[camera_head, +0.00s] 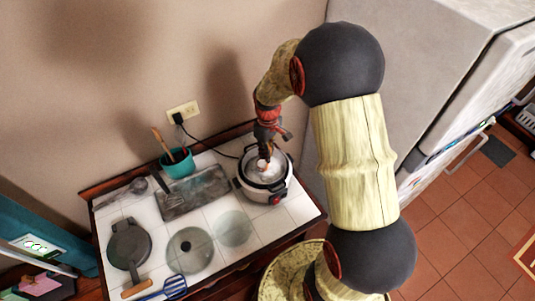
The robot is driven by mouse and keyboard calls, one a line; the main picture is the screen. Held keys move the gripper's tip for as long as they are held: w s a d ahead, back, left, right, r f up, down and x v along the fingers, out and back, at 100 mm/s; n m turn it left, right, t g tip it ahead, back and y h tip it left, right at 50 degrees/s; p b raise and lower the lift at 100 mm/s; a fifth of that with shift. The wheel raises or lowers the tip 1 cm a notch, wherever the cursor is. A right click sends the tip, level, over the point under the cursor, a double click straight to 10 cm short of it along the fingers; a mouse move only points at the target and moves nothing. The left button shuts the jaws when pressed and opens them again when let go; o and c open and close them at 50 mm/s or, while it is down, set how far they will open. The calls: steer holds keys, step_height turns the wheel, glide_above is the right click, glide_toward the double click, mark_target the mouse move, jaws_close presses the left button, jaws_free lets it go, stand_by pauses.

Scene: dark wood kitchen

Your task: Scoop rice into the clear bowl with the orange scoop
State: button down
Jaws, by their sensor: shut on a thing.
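My gripper (266,150) points down over the open rice cooker (277,195) and is shut on the orange scoop (263,165). Only a small orange part of the scoop shows, just below the fingers; the rest is hard to make out. White rice (271,174) shows inside the cooker around the scoop. The clear bowl (233,229) appears as a pale, see-through round shape on the white tiles, left of and in front of the cooker. I cannot tell whether it holds any rice.
A glass lid (190,251) lies left of the bowl. A dark round pan (129,245), a blue spatula (175,286), a grey board (194,193) and a teal pot (177,163) with utensils share the counter. The cooker's cord runs to a wall outlet (183,112). A fridge stands right.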

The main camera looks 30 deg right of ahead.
steer(key=shift+s+r+p, duration=0.15)
steer(key=shift+r+p, duration=1.3)
steer(key=shift+r, duration=1.15)
steer(key=shift+s+d+r+p, duration=0.15)
steer(key=shift+r+p, duration=0.45)
steer(key=shift+r, duration=0.4)
steer(key=shift+s+r+p, duration=0.15)
steer(key=shift+r+p, duration=0.4)
steer(key=shift+r, duration=0.4)
